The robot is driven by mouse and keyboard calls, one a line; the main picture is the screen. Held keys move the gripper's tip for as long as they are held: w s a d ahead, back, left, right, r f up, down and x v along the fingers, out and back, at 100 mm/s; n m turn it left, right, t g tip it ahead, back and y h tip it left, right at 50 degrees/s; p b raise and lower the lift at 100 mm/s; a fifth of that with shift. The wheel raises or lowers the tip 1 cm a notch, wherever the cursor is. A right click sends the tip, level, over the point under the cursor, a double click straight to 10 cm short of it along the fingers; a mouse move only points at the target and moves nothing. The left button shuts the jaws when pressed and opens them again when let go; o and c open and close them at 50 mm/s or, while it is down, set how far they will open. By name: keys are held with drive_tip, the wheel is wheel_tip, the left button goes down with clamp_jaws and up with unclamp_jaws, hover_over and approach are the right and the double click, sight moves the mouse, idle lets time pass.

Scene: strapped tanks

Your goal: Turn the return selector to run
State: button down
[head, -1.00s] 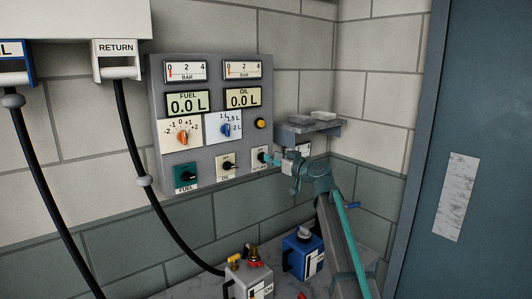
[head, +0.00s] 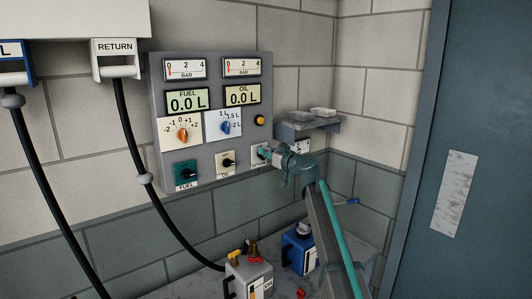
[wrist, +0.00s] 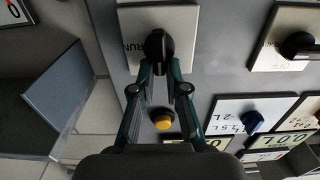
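The return selector is a black knob (wrist: 158,45) on a pale plate (wrist: 178,20) in the wrist view. RUN is printed on the plate, to the knob's left in the picture. My gripper (wrist: 160,68) has its two teal fingers drawn in on both sides of the knob, and they look closed on it. The fingertips partly hide the knob's lower end. In the head view, my gripper (head: 271,153) reaches the lower right selector plate (head: 257,160) of the grey panel, and covers most of its knob.
The panel (head: 210,145) also carries a green fuel selector (head: 185,172), an oil selector (head: 226,161), orange and blue dials and a yellow button (head: 260,120). A small shelf (head: 308,127) juts out just right of my gripper. A blue tank (head: 298,252) stands below.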

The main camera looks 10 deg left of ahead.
drive_tip(key=shift+m+b, duration=0.3)
drive_tip(key=shift+b, duration=0.1)
drive_tip(key=shift+w+d+f+m+b, duration=0.3)
drive_tip(key=shift+m+b, duration=0.35)
drive_tip(key=shift+m, duration=2.25)
drive_tip(key=shift+w+d+f+m+b, duration=0.15)
drive_tip(key=shift+f+m+b, duration=0.35)
drive_tip(key=shift+m, duration=2.4)
drive_tip(key=shift+w+d+f+m+b, duration=0.2)
drive_tip(key=shift+m+b, duration=0.55)
drive_tip(key=shift+m, duration=2.15)
drive_tip(key=c, duration=1.2)
unclamp_jaws()
drive_tip(key=v, duration=1.2)
drive_tip(key=shift+r, duration=0.1)
